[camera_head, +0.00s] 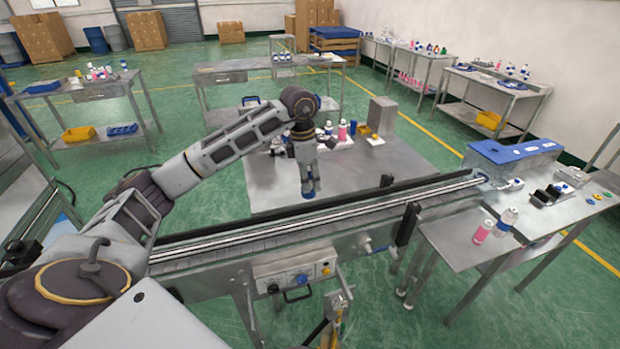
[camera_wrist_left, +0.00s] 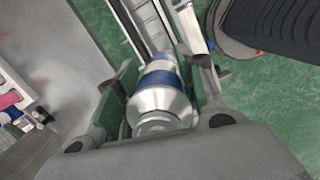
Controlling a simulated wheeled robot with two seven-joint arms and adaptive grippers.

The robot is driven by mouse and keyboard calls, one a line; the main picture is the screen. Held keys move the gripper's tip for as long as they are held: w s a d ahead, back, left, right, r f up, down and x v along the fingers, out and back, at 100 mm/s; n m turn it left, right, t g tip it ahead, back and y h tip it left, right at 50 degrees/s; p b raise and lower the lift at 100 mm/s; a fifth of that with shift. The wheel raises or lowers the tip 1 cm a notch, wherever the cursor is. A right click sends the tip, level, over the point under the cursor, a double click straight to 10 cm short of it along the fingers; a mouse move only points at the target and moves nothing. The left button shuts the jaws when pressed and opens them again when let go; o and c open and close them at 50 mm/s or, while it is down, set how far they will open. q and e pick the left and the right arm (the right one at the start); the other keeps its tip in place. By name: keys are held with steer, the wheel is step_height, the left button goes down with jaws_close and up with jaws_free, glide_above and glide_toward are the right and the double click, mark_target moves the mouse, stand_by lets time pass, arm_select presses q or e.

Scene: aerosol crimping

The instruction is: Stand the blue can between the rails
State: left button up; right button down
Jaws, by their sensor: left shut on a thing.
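My left gripper (camera_head: 310,183) points down and is shut on the blue can (camera_head: 308,194), just beyond the conveyor's far rail in the head view. In the left wrist view, the silver and blue can (camera_wrist_left: 160,84) sits between the two fingers of my left gripper (camera_wrist_left: 162,76). The rails (camera_head: 330,213) run along the conveyor, and a stretch of them shows ahead of the can in the left wrist view (camera_wrist_left: 150,22). The can looks held above the conveyor level; its exact height is unclear. The fingers partly hide it. My right gripper is out of view.
A grey table (camera_head: 400,170) with several bottles stands behind the conveyor. A black post (camera_head: 407,224) stands at the near rail. A control box (camera_head: 295,278) hangs in front. The visible conveyor stretch looks clear.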

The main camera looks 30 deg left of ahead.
arm_select(q)
steer(key=shift+f, duration=0.15)
step_height(320, 180, down, 10)
steer(key=b, duration=0.6)
stand_by(1.1)
steer(key=shift+f+b, duration=0.35)
stand_by(1.0)
steer(key=o, duration=1.1)
steer(key=shift+r, duration=0.15)
steer(key=shift+s+a+r, duration=0.15)
steer(key=shift+a+r, duration=0.05)
steer(key=shift+r, duration=1.75)
steer(key=shift+s+a+r, duration=0.15)
steer(key=shift+s+r, duration=0.05)
steer(key=shift+r, duration=1.7)
steer(key=shift+s+a+r, duration=0.15)
steer(key=shift+a+r, duration=0.05)
steer(key=shift+r, duration=1.75)
